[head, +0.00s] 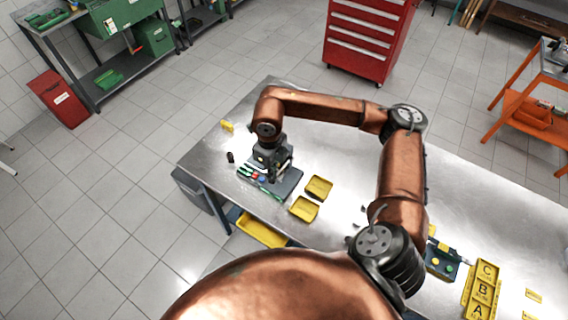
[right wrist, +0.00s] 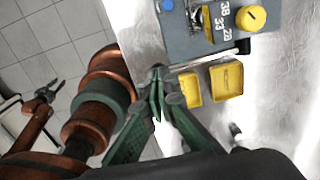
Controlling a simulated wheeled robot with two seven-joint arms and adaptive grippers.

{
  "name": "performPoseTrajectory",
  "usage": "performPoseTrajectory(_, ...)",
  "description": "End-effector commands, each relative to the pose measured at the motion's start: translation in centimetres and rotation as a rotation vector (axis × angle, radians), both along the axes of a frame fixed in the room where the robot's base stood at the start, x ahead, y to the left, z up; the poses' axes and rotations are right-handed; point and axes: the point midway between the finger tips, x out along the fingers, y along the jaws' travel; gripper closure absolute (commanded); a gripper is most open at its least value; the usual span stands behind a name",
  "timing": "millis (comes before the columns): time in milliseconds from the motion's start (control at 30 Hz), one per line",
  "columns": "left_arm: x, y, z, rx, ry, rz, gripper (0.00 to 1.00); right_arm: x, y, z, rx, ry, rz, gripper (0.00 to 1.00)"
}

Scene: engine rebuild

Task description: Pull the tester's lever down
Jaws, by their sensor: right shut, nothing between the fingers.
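The tester (head: 288,186) is a grey unit at the left end of the metal table. In the right wrist view its grey body (right wrist: 190,45) carries a yellow knob (right wrist: 251,18), a blue button and a number scale. A thin metal rod, seemingly the lever (right wrist: 203,61), runs along its near side to a black end. My right gripper (right wrist: 158,96) is shut and empty, with its green fingers together beside the rod's left end; I cannot tell whether they touch it. In the head view it is over the tester (head: 272,168). My left gripper (right wrist: 42,90) shows small in the wrist view.
Two yellow trays (head: 319,187) (head: 304,208) lie just right of the tester. A small dark cylinder (head: 230,157) and a yellow piece (head: 227,126) lie on its left. Yellow lettered bins (head: 482,290) stand at the lower right. The table's far middle is clear.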

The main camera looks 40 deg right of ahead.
Motion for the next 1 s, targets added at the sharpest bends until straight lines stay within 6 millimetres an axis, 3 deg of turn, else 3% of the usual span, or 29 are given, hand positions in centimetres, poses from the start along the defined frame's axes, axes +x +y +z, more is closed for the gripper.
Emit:
performPoseTrajectory(400, -0.2, 0.0, -1.5, 0.000, 0.003, 0.000, 0.70, -0.1, 0.2, -1.8, 0.000, 0.001, 0.000, 1.00)
performPoseTrajectory(767, -0.2, 0.0, -1.5, 0.000, 0.003, 0.000, 0.70, -0.1, 0.2, -1.7, 0.000, 0.000, 0.000, 1.00)
performPoseTrajectory(1000, -0.3, 0.0, -2.5, 0.001, 0.005, 0.000, 0.70, -0.1, 0.2, -2.8, 0.000, 0.001, 0.000, 1.00)
